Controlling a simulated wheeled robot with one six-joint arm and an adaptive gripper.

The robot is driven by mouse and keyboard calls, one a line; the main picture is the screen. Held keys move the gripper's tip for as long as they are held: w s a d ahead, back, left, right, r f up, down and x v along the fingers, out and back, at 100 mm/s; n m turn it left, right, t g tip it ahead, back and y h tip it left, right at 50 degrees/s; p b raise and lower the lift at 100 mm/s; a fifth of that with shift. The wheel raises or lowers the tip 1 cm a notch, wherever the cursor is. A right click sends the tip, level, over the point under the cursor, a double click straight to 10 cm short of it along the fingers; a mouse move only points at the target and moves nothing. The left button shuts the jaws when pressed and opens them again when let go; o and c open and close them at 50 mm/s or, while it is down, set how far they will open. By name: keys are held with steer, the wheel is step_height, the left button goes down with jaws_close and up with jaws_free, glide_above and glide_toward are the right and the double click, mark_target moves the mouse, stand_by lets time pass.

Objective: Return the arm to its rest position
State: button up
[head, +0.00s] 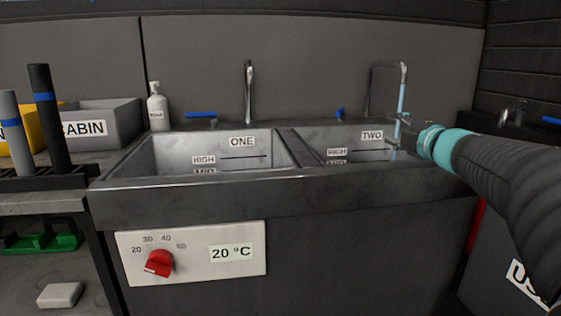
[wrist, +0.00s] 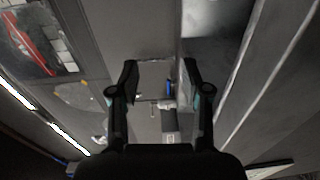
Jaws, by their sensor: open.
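My arm (head: 510,180) reaches in from the right edge in the head view, dark with a teal band near its end. My gripper (head: 402,124) is small there, in front of the right tap over the sink marked TWO (head: 352,137). In the wrist view my gripper (wrist: 160,70) has its two dark fingers spread apart, with nothing between them. The fingers appear clear of the tap, but the exact gap is hard to tell.
A light blue stream (head: 400,104) runs below the right tap (head: 388,66). Sink ONE (head: 215,150) has its own tap (head: 249,90). A soap bottle (head: 158,106), a grey CABIN bin (head: 100,122) and upright tubes (head: 46,110) stand left. A red dial (head: 159,263) is on the front panel.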

steer(key=shift+s+r+m+h, duration=0.3)
steer(key=shift+s+m+h, duration=0.25)
steer(key=shift+m, duration=0.25)
steer(key=s+a+f+m+g+h, duration=0.1)
steer(key=s+a+f+m+g, duration=0.2)
steer(key=s+f+m, duration=0.3)
steer(key=s+a+f+m+g+h, duration=0.1)
steer(key=s+a+f+m+g, duration=0.3)
steer(key=s+f, duration=0.8)
steer(key=s+a+f+m+g+h, duration=0.1)
steer(key=s+a+f+m+g, duration=0.3)
steer(key=s+f+m, duration=0.4)
steer(key=s+f, duration=0.1)
steer(key=s, duration=0.6)
steer(key=shift+s+f+m+g, duration=0.15)
steer(key=shift+s+m+g, duration=0.15)
steer(key=shift+m, duration=0.1)
